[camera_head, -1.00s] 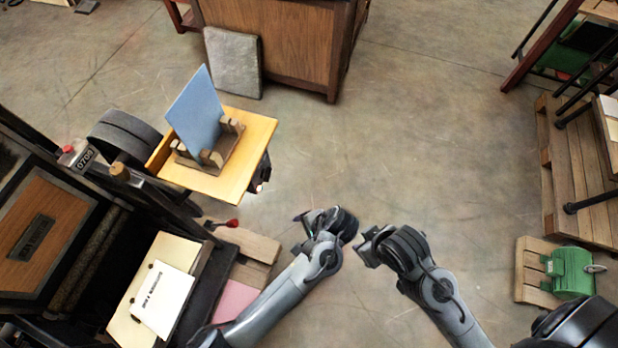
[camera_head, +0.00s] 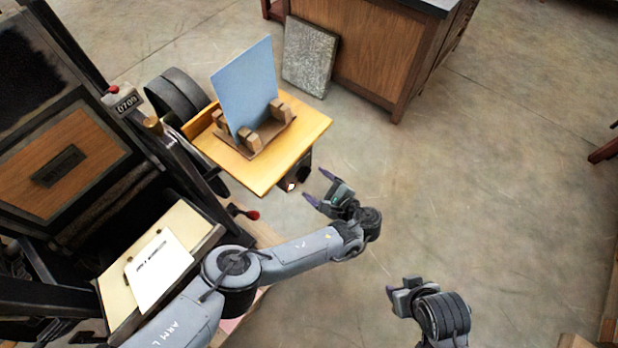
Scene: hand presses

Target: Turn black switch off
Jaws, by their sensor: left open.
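A small black box (camera_head: 298,172), partly hidden, sits under the front right edge of the yellow wooden shelf (camera_head: 307,128) on the press. I cannot tell whether it is the black switch or what position a switch is in. My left gripper (camera_head: 318,187) is open and empty, just right of the black box, its two fingertips pointing left toward it with a small gap. My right gripper (camera_head: 394,296) is low in the view, away from the press; its jaws do not show clearly.
A blue panel (camera_head: 246,88) stands in a wooden holder on the shelf. A red-knobbed lever (camera_head: 252,215) sticks out below. The press (camera_head: 60,165) with a printed sheet (camera_head: 158,270) fills the left. A wooden cabinet (camera_head: 365,45) stands behind.

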